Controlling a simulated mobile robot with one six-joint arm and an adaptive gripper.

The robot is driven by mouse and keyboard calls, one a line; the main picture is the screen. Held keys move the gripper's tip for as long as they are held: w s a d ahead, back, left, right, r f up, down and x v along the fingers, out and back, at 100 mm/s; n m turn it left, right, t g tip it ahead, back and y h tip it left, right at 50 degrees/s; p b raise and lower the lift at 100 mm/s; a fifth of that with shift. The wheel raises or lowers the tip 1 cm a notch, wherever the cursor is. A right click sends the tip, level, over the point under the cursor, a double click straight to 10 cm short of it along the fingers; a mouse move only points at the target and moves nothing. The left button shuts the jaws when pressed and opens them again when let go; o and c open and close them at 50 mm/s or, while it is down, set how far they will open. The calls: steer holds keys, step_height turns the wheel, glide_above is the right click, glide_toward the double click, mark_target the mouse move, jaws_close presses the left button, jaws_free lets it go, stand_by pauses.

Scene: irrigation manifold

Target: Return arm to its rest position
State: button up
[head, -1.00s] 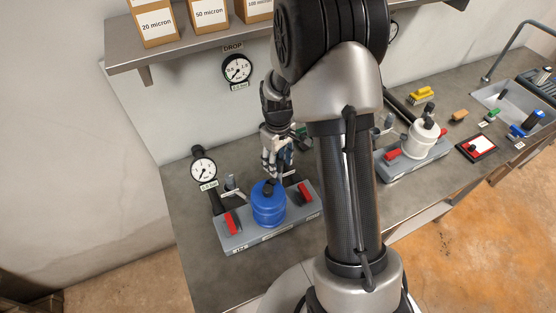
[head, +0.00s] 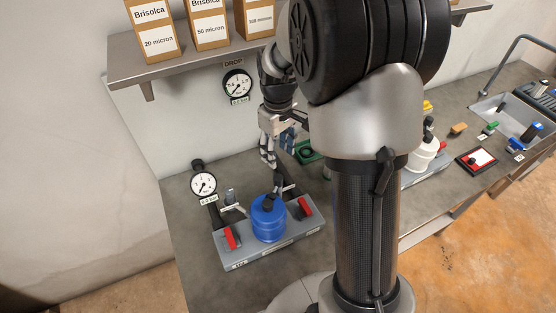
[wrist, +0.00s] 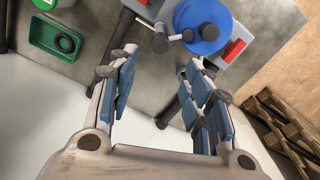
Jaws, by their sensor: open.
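My gripper (head: 277,165) is open and empty in the head view, above and behind the blue filter housing (head: 268,222). In the wrist view its blue-padded fingers (wrist: 160,95) stand wide apart with nothing between them. The blue housing also shows at the top of the wrist view (wrist: 203,22), beyond the fingertips and apart from them. It sits upright on a grey base (head: 240,257) with a red handle on each side. My arm hides part of the bench in the head view.
A shelf (head: 170,58) with several cartons hangs above on the wall. A pressure gauge (head: 203,184) stands at the left and another (head: 237,83) is on the wall. A green tray (head: 306,153) lies behind the housing. A white housing (head: 422,155) stands to the right.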

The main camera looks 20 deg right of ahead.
steer(key=shift+r, duration=0.4)
steer(key=s+a+r+m+t+b, duration=0.2)
steer(key=s+a+r, duration=0.4)
steer(key=s+r, duration=0.4)
steer(key=s+a+m+t+b, duration=0.1)
steer(key=s+a+t, duration=0.1)
steer(key=s, duration=1.1)
steer(key=shift+s+a+m+t+b, duration=0.15)
steer(key=shift+a+m+t+b, duration=0.2)
steer(key=shift+a, duration=0.3)
steer(key=shift+f, duration=0.1)
steer(key=shift+c, duration=0.5)
